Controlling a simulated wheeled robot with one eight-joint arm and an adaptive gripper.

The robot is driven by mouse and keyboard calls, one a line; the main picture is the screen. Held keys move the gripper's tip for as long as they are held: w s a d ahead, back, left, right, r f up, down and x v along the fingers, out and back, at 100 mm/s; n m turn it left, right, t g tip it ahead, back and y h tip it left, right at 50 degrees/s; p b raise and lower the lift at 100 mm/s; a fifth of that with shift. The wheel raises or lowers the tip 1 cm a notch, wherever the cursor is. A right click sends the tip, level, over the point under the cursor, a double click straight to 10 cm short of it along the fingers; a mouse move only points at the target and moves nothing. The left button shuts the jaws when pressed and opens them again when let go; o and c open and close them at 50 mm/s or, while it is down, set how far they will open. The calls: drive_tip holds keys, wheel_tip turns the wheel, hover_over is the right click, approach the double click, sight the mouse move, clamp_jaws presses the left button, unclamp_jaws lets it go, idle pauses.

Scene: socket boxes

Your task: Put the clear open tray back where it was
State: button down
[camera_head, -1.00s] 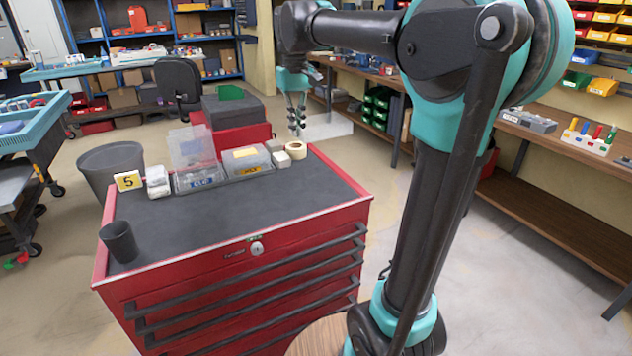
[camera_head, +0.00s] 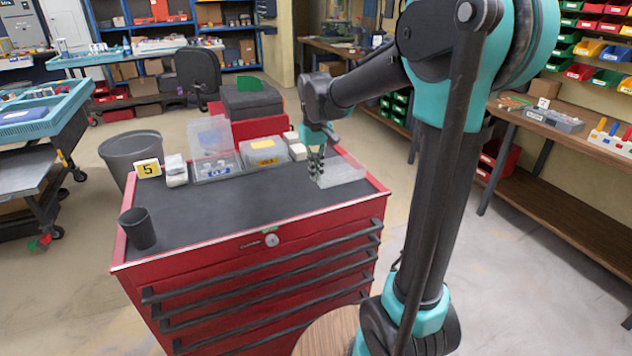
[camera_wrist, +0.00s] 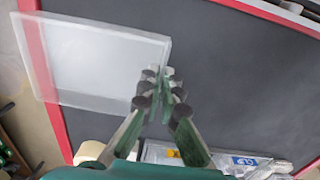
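The clear open tray (camera_head: 343,173) is at the right edge of the red tool chest's dark top. In the wrist view the tray (camera_wrist: 95,62) looks flat and empty, and its far side reaches over the red rim. My gripper (camera_head: 316,168) points down at the tray's left side. In the wrist view its fingertips (camera_wrist: 160,82) are closed together on the tray's near wall. I cannot tell whether the tray's underside touches the top.
The chest top (camera_head: 225,205) is bare in the middle. Along its back stand a clear box labelled blue (camera_head: 214,168), a lidded clear box with a yellow label (camera_head: 264,157), a yellow "5" sign (camera_head: 148,168) and small white boxes. A dark cup (camera_head: 138,229) stands front left.

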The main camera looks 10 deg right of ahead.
drive_tip(key=shift+f, duration=1.7)
drive_tip(key=c, duration=1.7)
unclamp_jaws()
drive_tip(key=shift+f, duration=0.1)
wheel_tip(320, 180, up, 12)
drive_tip(key=shift+a+r, duration=0.1)
drive_tip(key=shift+r, duration=0.05)
